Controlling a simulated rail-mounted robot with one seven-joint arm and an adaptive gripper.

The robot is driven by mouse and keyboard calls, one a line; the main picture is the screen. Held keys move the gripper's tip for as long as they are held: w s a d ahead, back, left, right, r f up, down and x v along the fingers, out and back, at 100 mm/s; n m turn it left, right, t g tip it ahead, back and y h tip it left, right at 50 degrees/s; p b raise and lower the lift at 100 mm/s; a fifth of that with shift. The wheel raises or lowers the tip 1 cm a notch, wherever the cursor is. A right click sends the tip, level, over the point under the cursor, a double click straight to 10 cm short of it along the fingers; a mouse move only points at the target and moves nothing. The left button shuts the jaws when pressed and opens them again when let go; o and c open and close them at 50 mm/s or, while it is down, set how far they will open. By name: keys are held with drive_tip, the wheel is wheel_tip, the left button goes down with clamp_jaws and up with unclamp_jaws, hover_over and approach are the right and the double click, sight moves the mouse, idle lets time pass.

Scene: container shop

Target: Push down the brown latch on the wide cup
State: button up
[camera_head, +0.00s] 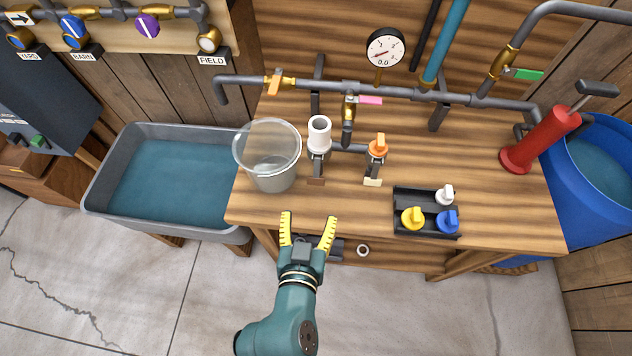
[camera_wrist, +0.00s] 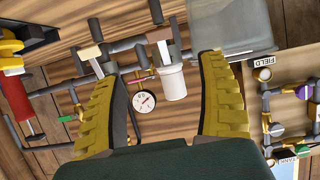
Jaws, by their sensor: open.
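The wide cup (camera_head: 319,128) is a white, open-topped fitting on the wooden bench, held in a dark pipe mount. Its brown latch (camera_head: 316,182) sticks out at the foot of the mount, toward the bench's front edge. In the wrist view, the white cup (camera_wrist: 173,84) and brown latch (camera_wrist: 160,35) show between my fingers. My gripper (camera_head: 309,220) is open and empty, with yellow ridged fingers. In the head view it is at the bench's front edge, below the brown latch and apart from it.
A clear bucket (camera_head: 270,165) stands just left of the cup. An orange-topped fitting (camera_head: 377,148) with a cream latch (camera_head: 373,183) stands to the right. A black tray (camera_head: 403,215) holds coloured fittings. Pipes and a gauge (camera_head: 386,49) are behind.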

sight(316, 181)
drive_tip(key=b+x, duration=0.2)
drive_tip(key=x, duration=1.1)
drive_tip(key=shift+w+b, duration=0.4)
drive_tip(key=shift+s+f, duration=0.1)
drive_tip(key=shift+f, duration=0.05)
drive_tip(key=c, duration=1.2)
